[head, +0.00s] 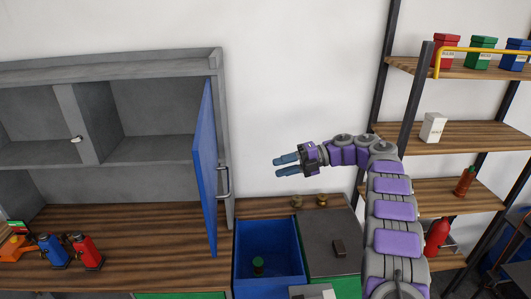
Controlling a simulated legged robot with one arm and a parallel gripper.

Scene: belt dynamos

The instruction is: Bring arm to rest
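My arm, purple and grey, rises at the right of the middle in the head view and bends left at its top. My gripper (287,165) points left, in the air above the blue bin and in front of the white wall. Its two blue-grey fingers are apart with a gap between them, and nothing shows between them. It touches nothing that I can see.
A grey cabinet (220,70) with an open blue door (205,165) stands left on a wooden counter (130,222). A blue bin (250,235) holds a green-topped item (258,266). Shelves (460,135) with bottles and boxes stand right. Blue and red bottles (87,252) stand at lower left.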

